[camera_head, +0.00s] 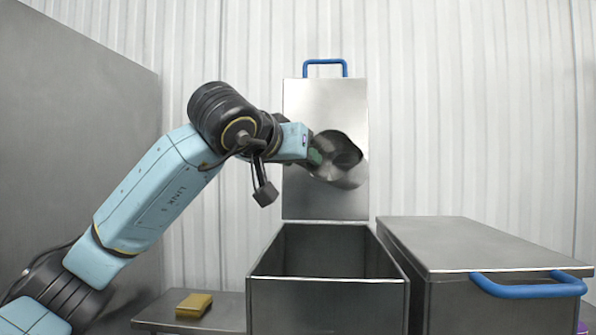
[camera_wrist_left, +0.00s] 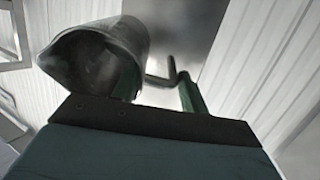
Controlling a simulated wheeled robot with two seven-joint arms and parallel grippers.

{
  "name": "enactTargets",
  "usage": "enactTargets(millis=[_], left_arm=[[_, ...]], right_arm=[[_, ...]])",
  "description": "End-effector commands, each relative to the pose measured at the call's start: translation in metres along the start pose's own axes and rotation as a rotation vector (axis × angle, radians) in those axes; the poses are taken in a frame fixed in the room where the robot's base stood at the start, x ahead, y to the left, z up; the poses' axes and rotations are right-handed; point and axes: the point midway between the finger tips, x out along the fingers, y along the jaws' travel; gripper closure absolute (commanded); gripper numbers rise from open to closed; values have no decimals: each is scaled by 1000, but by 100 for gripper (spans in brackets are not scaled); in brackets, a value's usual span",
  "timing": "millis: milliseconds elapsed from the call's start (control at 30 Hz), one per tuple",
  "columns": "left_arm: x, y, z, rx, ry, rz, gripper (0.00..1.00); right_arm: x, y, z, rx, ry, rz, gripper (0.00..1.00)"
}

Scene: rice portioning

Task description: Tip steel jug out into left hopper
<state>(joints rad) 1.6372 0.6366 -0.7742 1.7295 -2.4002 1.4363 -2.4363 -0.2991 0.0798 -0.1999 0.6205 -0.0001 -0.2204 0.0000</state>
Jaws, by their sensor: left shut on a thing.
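The steel jug (camera_head: 346,172) is held in the air above the open left hopper (camera_head: 328,292), in front of its raised lid (camera_head: 325,100). The jug is tilted, and its dark inside shows; I cannot tell whether rice is in it. My left gripper (camera_head: 315,156) is shut on the jug's handle at the jug's left side. In the left wrist view the jug (camera_wrist_left: 120,35) shows its mouth and spout at upper left, beside the green fingers of my left gripper (camera_wrist_left: 160,92). The hopper's floor is hidden. My right gripper is not in view.
A closed steel hopper (camera_head: 470,242) with a blue handle (camera_head: 528,290) stands right of the open one. A yellow sponge (camera_head: 194,305) lies on a low steel shelf (camera_head: 158,318) at left. A grey panel (camera_head: 75,130) stands at far left.

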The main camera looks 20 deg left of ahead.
Motion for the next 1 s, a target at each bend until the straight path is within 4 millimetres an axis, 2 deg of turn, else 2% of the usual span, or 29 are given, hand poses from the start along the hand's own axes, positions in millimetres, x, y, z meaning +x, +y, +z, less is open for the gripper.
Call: enactTargets(millis=[33,600,1000], left_arm=[[0,-1,2,0,20,-1,100],[-6,-4,0,4,211,-2,100],[-9,-6,-3,4,269,-3,100]], right_arm=[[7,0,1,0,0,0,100],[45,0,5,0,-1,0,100],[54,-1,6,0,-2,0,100]])
